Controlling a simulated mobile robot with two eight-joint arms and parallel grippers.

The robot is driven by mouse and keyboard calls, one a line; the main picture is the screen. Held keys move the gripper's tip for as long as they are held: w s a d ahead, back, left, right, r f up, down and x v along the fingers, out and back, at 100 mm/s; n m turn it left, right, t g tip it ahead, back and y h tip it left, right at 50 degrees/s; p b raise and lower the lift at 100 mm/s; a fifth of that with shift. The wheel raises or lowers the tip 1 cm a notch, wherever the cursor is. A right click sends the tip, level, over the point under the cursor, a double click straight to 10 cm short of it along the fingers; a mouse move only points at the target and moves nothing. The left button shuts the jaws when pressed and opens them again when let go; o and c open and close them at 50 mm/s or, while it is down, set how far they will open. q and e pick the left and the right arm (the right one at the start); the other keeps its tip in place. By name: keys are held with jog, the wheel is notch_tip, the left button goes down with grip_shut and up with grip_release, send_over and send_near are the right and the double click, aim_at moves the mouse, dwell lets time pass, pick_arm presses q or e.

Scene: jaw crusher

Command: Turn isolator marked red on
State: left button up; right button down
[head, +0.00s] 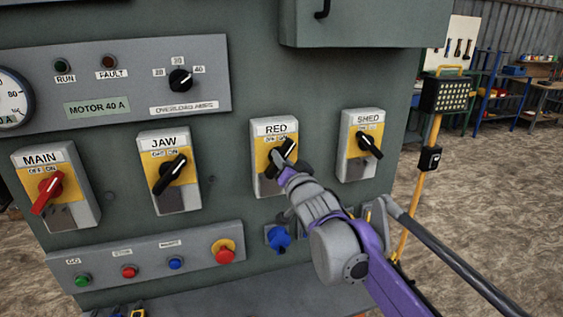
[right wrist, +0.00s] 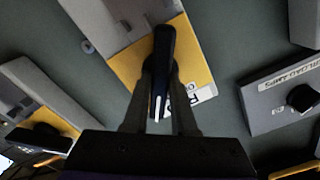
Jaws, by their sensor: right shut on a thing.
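The isolator labelled RED (head: 266,128) is a grey box with a yellow plate and a black handle (head: 289,147) on the cabinet front. Its handle slants up to the right, toward the ON side of the label. My right gripper (head: 282,161) is shut on this handle and hides part of it. In the right wrist view the black handle (right wrist: 162,65) stands between the two fingers, in front of the yellow plate (right wrist: 190,50). The OFF and ON lettering is partly covered. My left gripper is not in view.
Isolators MAIN (head: 80,208) with a red handle, JAW (head: 178,200) and SHED (head: 350,165) flank it. A blue plug-like part (head: 278,239) sits below, near my right arm. A push-button panel (head: 200,242) is at lower left. A yellow post (head: 418,190) stands right of the cabinet.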

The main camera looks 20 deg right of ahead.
jog(key=shift+m, duration=0.8)
jog(key=c, duration=0.7)
grip_release()
jog(key=shift+s, duration=0.1)
jog(key=s, duration=0.5)
jog(key=s+b, duration=0.1)
jog(key=s, duration=0.4)
jog(key=shift+s+d, duration=0.2)
jog(key=shift+s, duration=0.15)
